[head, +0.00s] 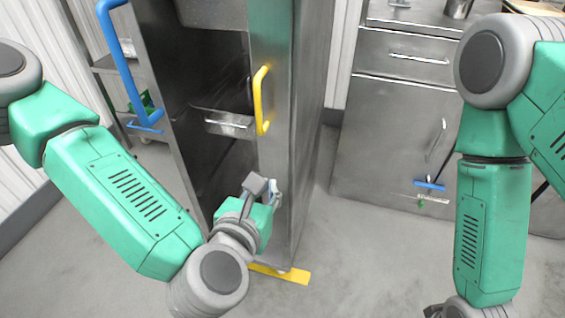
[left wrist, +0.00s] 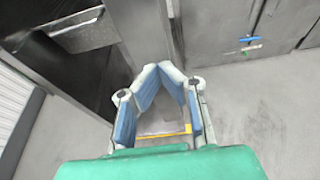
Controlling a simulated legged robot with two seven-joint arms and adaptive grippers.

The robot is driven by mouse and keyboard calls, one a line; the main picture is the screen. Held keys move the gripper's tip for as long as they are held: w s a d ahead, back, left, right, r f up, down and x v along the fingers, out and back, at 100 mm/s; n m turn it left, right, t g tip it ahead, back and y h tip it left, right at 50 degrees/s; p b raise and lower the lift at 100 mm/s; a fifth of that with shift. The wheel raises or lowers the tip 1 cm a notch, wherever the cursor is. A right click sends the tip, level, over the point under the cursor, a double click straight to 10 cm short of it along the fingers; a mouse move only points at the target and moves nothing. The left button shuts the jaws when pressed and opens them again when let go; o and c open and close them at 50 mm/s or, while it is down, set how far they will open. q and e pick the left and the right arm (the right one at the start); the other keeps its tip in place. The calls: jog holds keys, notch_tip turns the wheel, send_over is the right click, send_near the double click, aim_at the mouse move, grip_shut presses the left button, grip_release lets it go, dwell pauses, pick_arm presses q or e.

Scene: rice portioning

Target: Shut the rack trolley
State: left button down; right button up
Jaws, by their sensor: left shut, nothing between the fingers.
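The rack trolley (head: 293,110) is a tall dark metal cabinet left of centre in the head view. Its front stands open onto a dark interior with a metal tray (head: 228,122) inside. A yellow handle (head: 262,100) is on the front edge at the right, and a blue handle (head: 118,62) is on the panel at the left. My left gripper (head: 272,188) is shut and empty, low beside the trolley's right front edge, below the yellow handle. Its blue-padded fingers (left wrist: 160,70) meet at the tips in the left wrist view. I cannot tell whether they touch the trolley.
A metal cabinet with drawers (head: 395,130) stands behind at the right, with a blue-handled item (head: 430,185) low on its front. A yellow strip (head: 285,273) lies on the floor at the trolley's foot. The grey floor (head: 360,260) between my arms is clear.

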aim_at(284, 156)
pick_arm(q)
jog(key=x, duration=0.2)
jog(key=b+x, duration=0.1)
jog(key=x, duration=0.5)
jog(key=shift+w+a+r+b, duration=0.2)
jog(key=shift+r+b, duration=0.1)
jog(key=shift+b, duration=0.1)
jog(key=shift+w, duration=0.3)
jog(key=shift+w+d, duration=0.2)
jog(key=shift+w, duration=0.05)
jog(key=shift+d, duration=0.1)
jog(key=shift+d, duration=0.1)
